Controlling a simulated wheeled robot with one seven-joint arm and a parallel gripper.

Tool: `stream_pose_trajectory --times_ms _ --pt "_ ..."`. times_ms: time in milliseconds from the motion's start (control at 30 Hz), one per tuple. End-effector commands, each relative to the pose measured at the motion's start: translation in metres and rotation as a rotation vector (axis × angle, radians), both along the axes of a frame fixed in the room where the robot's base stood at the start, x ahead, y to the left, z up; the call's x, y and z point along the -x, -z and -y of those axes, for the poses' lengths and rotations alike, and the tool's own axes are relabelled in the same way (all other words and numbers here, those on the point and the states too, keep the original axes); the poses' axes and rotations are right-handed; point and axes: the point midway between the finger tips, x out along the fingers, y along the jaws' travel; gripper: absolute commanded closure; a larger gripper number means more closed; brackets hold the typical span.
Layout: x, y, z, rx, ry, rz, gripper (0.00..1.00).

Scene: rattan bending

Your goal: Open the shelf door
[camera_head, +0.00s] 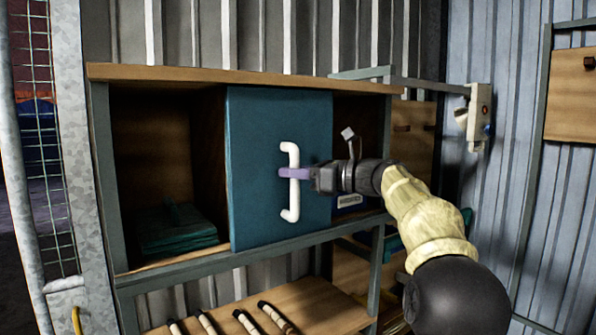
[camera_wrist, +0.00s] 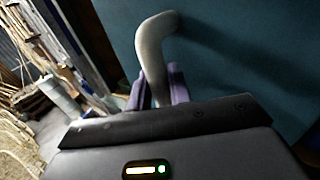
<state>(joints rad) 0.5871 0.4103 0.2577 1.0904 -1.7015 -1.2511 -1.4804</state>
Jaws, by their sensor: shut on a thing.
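The shelf door (camera_head: 255,150) is a flat teal panel in the middle of the shelf, with open compartments showing to its left and right. A white bar handle (camera_head: 291,205) stands upright on the door. My gripper (camera_head: 292,173) has its purple fingers shut around the middle of the handle, coming from the right. In the wrist view the handle (camera_wrist: 152,45) rises from between the purple fingers (camera_wrist: 158,90), with the teal door (camera_wrist: 240,50) behind it. The lower part of the handle is hidden there by my gripper body.
The shelf has a wooden top (camera_head: 220,75) and a grey metal frame (camera_head: 103,170). Folded teal cloth (camera_head: 175,228) lies in the left compartment. Several rods lie on the lower wooden shelf (camera_head: 320,300). A mesh fence (camera_head: 40,150) stands at the left, and a switch box (camera_head: 479,115) at the right.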

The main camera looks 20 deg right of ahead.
Motion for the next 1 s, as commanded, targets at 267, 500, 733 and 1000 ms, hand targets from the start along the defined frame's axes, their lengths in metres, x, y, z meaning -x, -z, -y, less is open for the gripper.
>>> stream_pose_trajectory --times_ms 267,500,733,1000 --pt "-0.0046 0.0003 -0.0014 -0.002 -0.019 -0.001 1.0" --pt "-0.0045 0.0003 -0.0011 -0.002 -0.018 -0.001 1.0" --pt "-0.0043 0.0001 -0.0009 -0.001 -0.018 0.0 0.74" --pt "-0.0005 0.0014 0.0049 -0.001 -0.016 0.001 0.74"
